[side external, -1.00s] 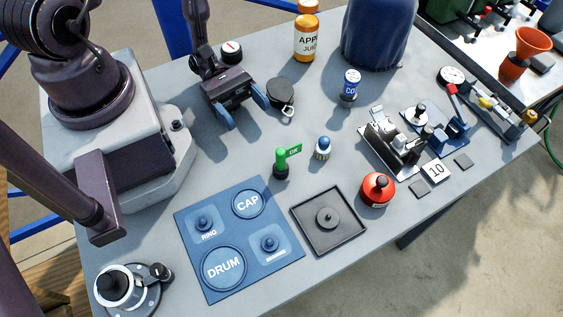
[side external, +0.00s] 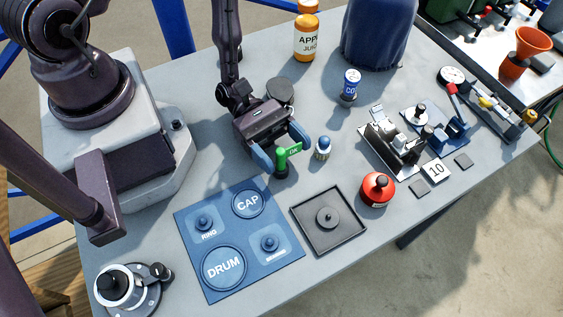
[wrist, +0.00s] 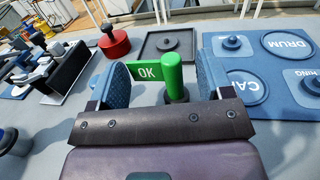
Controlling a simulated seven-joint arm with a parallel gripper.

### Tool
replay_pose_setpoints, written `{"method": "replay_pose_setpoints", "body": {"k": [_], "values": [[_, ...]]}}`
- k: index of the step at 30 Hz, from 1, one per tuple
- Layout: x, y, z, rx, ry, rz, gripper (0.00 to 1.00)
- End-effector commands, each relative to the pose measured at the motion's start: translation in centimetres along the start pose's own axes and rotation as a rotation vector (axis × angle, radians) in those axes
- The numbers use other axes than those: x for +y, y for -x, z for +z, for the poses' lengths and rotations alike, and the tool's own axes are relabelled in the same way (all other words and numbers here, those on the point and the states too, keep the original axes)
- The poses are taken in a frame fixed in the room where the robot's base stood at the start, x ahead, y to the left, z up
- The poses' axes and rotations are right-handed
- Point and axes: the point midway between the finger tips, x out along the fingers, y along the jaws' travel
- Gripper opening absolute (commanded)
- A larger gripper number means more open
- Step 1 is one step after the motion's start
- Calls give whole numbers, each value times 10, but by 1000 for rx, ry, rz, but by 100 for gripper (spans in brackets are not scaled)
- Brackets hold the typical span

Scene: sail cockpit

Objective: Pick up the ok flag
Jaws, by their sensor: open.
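The green ok flag (side external: 282,160) stands upright on a dark base, its small OK panel pointing right in the side external view. My gripper (side external: 286,157) is open, with one blue finger on each side of the flag. In the wrist view, the flag's green post (wrist: 172,76) and OK panel show between the two blue fingers (wrist: 160,84), the panel close to the left finger. I cannot tell whether a finger touches the flag. The lower part of the flag is partly hidden by the gripper in the wrist view.
A small blue-topped peg (side external: 323,149) stands just right of the gripper. The blue labelled mat (side external: 185,232) and black square tray (side external: 349,240) lie in front. A red knob-topped can (side external: 377,189) and a metal fixture (side external: 395,143) are to the right.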

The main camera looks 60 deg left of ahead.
Motion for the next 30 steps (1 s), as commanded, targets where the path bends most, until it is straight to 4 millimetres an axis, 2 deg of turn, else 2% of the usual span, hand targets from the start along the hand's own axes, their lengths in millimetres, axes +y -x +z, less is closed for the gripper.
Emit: {"method": "replay_pose_setpoints", "body": {"k": [3, 9, 11, 15, 16, 25, 30], "values": [[0, -7, 0, 1, 0, 1, 73], [0, -8, 0, 1, -1, 1, 73], [0, -8, 0, 1, -1, 1, 62], [0, -8, 0, 1, -1, 1, 29], [0, -7, 0, 1, -1, 1, 28], [0, -7, 2, 0, -1, 1, 27], [1, -7, 18, 0, -3, 1, 27]]}}
